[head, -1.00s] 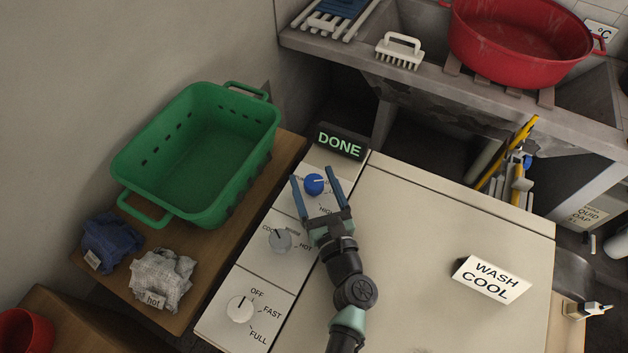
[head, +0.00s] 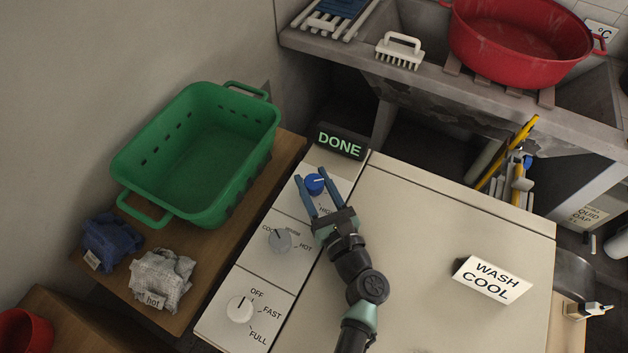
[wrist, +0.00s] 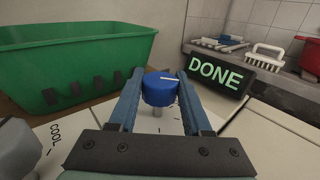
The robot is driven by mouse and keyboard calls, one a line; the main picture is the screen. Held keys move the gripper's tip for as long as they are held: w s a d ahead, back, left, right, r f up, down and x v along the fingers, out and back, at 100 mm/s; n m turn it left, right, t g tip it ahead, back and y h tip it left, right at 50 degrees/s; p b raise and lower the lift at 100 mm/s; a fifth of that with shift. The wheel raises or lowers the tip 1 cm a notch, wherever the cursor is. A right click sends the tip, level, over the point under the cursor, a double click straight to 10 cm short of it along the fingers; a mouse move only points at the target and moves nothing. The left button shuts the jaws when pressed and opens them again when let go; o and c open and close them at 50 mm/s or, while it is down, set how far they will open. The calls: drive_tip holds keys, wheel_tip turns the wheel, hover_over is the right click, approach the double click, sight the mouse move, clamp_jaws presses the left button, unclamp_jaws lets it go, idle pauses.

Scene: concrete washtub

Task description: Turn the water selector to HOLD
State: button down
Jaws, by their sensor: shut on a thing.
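A blue knob (head: 315,184) stands near the far end of the white control panel, close to the DONE sign. In the wrist view the blue knob (wrist: 160,88) sits on a thin stem, with a white pointer line on top running toward the right. My gripper (head: 316,178) is shut on the blue knob, one finger on each side. The gripper (wrist: 160,78) also shows in the wrist view, with its fingers along the knob's sides. The printed labels around this knob are mostly covered by the fingers and too small to read fully.
A grey knob (head: 280,240) marked with HOT and a white knob (head: 240,309) marked OFF, FAST and FULL sit nearer on the panel. The DONE sign (head: 341,141) stands just beyond the blue knob. A green basket (head: 258,150) is left. A WASH COOL sign (head: 492,279) stands right.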

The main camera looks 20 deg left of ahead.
drive_tip(key=n+g+y+b, duration=0.1)
drive_tip(key=n+g+y, duration=0.1)
drive_tip(key=shift+w+f+g+y, duration=0.1)
drive_tip(key=shift+g+y, duration=0.2)
drive_tip(key=shift+y, duration=0.1)
drive_tip(key=n+g+y+b, duration=0.2)
drive_tip(key=n+g, duration=0.1)
drive_tip(key=shift+f+g+b, duration=0.1)
drive_tip(key=shift+g+b, duration=0.25)
drive_tip(key=shift+g, duration=0.05)
drive_tip(key=n+g+y+b, duration=0.1)
drive_tip(key=n+g+b, duration=0.2)
drive_tip(key=g, duration=0.1)
drive_tip(key=shift+y+b, duration=0.4)
drive_tip(key=n+g+b, duration=0.1)
drive_tip(key=g+b, duration=0.1)
drive_tip(key=shift+n+g, duration=0.3)
drive_tip(key=shift+r+g, duration=0.2)
drive_tip(key=shift+g, duration=0.1)
drive_tip(key=shift+c, duration=1.7)
unclamp_jaws()
